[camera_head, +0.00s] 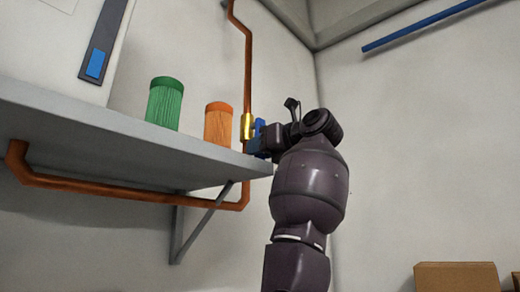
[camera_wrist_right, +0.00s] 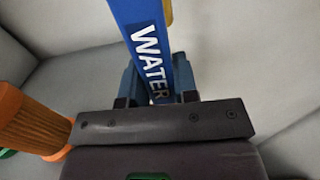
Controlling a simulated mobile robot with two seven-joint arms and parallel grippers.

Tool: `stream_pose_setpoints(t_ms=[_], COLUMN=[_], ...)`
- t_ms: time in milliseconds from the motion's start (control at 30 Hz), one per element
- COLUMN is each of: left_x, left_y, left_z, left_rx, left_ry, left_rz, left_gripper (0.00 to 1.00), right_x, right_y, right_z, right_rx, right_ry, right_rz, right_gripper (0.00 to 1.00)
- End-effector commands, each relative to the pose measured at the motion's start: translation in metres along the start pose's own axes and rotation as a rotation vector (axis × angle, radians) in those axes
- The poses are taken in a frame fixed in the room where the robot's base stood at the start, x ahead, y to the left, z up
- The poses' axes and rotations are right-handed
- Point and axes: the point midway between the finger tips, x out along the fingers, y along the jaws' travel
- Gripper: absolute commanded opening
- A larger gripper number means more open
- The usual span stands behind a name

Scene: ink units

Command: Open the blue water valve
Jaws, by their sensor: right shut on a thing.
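The water valve has a yellow-brass body (camera_head: 246,127) on the vertical copper pipe, just above the shelf's far right end. Its blue handle (camera_head: 259,125) is mostly hidden behind my right gripper (camera_head: 258,145) in the head view. In the right wrist view the blue handle (camera_wrist_right: 143,32), lettered "WATER", runs from the top edge down between the two fingers of my right gripper (camera_wrist_right: 160,84). The gripper is shut on the handle. How far the handle is turned is hard to tell. My left gripper is not in view.
A grey shelf (camera_head: 110,128) on a bracket (camera_head: 200,225) runs along the left wall. It carries a green canister (camera_head: 165,105) and an orange canister (camera_head: 218,125), which stands near the valve. The copper pipe (camera_head: 248,60) runs up the wall. Cardboard boxes (camera_head: 457,277) show at lower right.

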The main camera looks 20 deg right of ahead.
Motion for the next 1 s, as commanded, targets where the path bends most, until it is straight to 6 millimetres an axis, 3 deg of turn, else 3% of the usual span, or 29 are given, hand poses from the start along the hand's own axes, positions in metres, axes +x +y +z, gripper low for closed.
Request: stream_pose_setpoints(t_ms=[167,200,333,733,1000], left_x=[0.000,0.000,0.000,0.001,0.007], left_y=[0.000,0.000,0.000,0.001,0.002], left_z=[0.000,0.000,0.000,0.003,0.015], left_rx=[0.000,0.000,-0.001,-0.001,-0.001], left_ry=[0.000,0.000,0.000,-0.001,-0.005], left_rz=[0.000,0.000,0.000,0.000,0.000], left_gripper=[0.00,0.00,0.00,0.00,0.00], right_x=[0.000,0.000,0.000,-0.007,-0.049], right_y=[0.000,0.000,0.000,0.000,-0.001], right_z=[-0.001,-0.001,0.000,0.000,-0.002], right_rx=[0.004,0.005,0.003,0.001,0.002], right_ry=[0.001,0.001,0.001,-0.003,-0.004], right_rz=[0.001,0.001,0.001,-0.001,-0.001], right_gripper=[0.00,0.32,0.52,0.53,0.53])
